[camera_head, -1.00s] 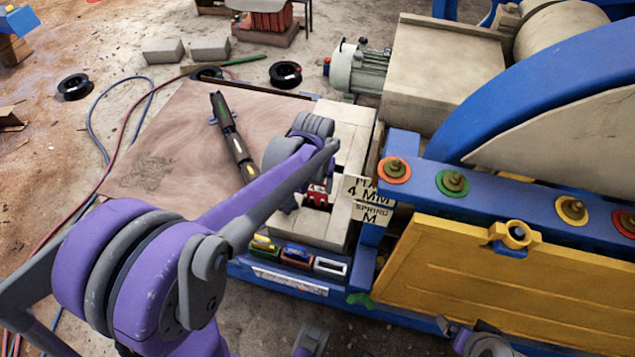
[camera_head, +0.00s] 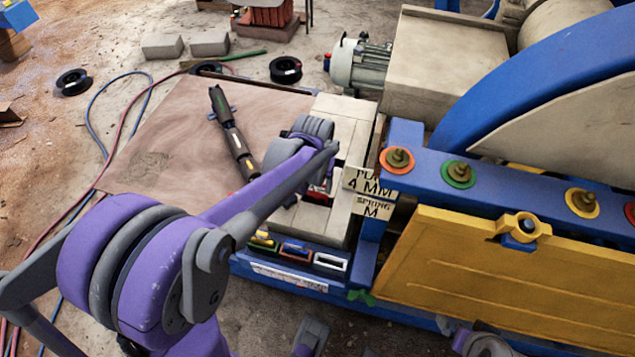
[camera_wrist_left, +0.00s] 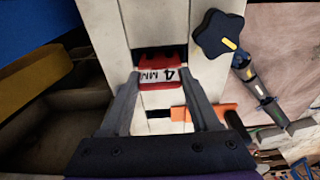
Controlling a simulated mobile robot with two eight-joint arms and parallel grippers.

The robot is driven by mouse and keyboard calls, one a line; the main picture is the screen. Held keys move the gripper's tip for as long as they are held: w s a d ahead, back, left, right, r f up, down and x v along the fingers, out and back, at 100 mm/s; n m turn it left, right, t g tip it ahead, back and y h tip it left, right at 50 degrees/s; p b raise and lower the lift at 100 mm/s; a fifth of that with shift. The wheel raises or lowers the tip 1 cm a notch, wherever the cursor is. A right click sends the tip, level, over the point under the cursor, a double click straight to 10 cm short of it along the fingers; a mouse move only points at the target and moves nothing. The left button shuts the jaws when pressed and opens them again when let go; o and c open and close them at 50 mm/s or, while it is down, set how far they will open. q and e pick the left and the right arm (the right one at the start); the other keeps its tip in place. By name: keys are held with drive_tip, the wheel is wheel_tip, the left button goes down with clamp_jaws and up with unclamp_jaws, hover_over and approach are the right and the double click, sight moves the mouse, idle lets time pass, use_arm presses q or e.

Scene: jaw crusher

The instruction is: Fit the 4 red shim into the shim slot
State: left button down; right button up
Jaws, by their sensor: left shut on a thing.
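The red shim marked 4 MM (camera_wrist_left: 162,77) is between the two fingers of my left gripper (camera_wrist_left: 162,85) in the left wrist view. The gripper is shut on its sides. The shim's far edge meets the dark opening of the shim slot (camera_wrist_left: 150,53) in the pale block; how deep it sits I cannot tell. In the head view only a bit of red shim (camera_head: 319,187) shows, mostly hidden by my left arm. My right gripper's fingers are not seen.
A sign reading 4 MM and SPRING M (camera_head: 371,190) stands right of the slot. Coloured holders (camera_head: 297,250) line the block's front. A black tool (camera_head: 232,135) lies on the brown plate (camera_head: 165,135). A black star knob (camera_wrist_left: 219,34) is close to the slot.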

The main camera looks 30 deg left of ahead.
sight(317, 191)
use_arm(q)
drive_tip(key=shift+f+b, duration=1.25)
drive_tip(key=shift+f, duration=0.7)
drive_tip(key=shift+c, duration=0.2)
unclamp_jaws()
wheel_tip(317, 191, up, 11)
drive_tip(key=s+p, duration=0.1)
drive_tip(key=p, duration=0.1)
drive_tip(key=shift+s+d+f, duration=0.15)
